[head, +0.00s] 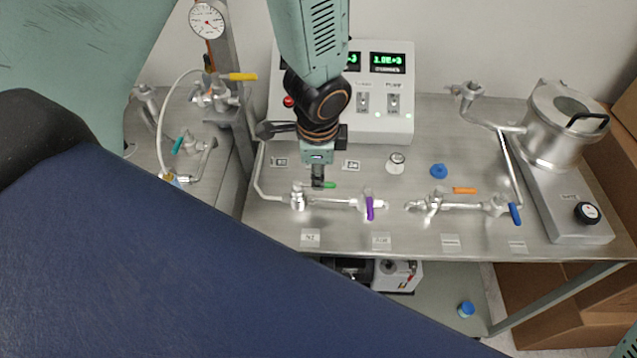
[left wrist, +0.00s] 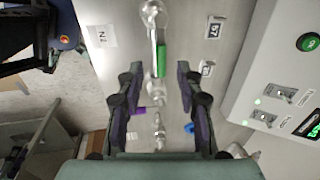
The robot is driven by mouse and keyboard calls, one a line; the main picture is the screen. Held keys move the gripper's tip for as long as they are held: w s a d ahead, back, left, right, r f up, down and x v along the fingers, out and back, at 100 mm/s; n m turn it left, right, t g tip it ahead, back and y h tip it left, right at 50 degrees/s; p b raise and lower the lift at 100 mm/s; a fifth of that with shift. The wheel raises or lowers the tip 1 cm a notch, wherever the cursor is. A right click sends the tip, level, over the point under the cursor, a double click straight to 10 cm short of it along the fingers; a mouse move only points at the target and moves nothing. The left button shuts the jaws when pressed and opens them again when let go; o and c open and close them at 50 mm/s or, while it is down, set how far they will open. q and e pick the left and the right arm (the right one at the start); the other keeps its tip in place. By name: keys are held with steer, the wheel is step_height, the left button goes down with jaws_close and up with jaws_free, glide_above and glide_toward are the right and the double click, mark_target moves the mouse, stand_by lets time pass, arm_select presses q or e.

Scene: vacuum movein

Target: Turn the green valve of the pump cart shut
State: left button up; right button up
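The green valve (head: 329,185) is a small green lever on the metal pipe line at the left of the cart top (head: 340,225). The lever lies roughly along the pipe in the head view. My left gripper (head: 318,184) points down right at it and partly covers it. In the left wrist view the left gripper (left wrist: 160,78) is open, with its two dark fingers apart. The green lever (left wrist: 161,60) shows between and just beyond the fingertips. I cannot tell whether either finger touches it. My right gripper is not in view.
A purple lever (head: 369,208) sits close on the same pipe, to the right. Orange (head: 464,190) and blue (head: 515,214) levers are further right. A white control box (head: 390,115) stands behind, and a gauge post (head: 230,90) stands at left. A metal chamber (head: 563,125) is at right.

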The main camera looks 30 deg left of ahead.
arm_select(q)
steer(key=f, duration=0.1)
steer(key=f+b, duration=0.2)
steer(key=shift+w+a+f, duration=0.3)
steer(key=shift+w+f+b, duration=0.1)
steer(key=shift+f+b, duration=0.1)
steer(key=shift+b, duration=0.1)
steer(key=shift+c, duration=0.3)
jaws_close()
